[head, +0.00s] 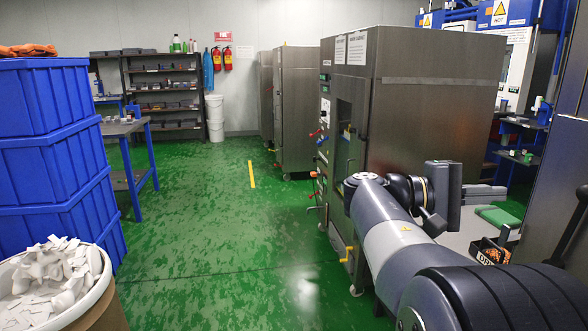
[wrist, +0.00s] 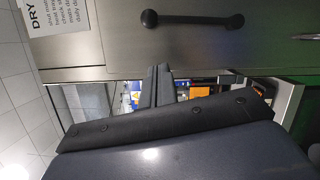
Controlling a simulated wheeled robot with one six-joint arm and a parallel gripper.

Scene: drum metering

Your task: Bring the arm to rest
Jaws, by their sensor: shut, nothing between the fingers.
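My arm reaches forward from the lower right in the head view, bent at a grey and black joint. My gripper (head: 486,190) points to the right there, in front of the large steel cabinet (head: 436,105). Its fingers are together and hold nothing. In the wrist view the gripper (wrist: 157,85) also shows its two dark fingers side by side with nothing between them. A steel panel (wrist: 120,50) with a black bar handle (wrist: 190,20) lies beyond them. I cannot tell whether the gripper touches anything.
Stacked blue crates (head: 50,150) and a tub of white pieces (head: 60,285) stand at left. A blue-legged table (head: 125,128) is behind them. Green floor (head: 220,230) is open in the middle. A black bin (head: 490,252) sits low at right, near the gripper.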

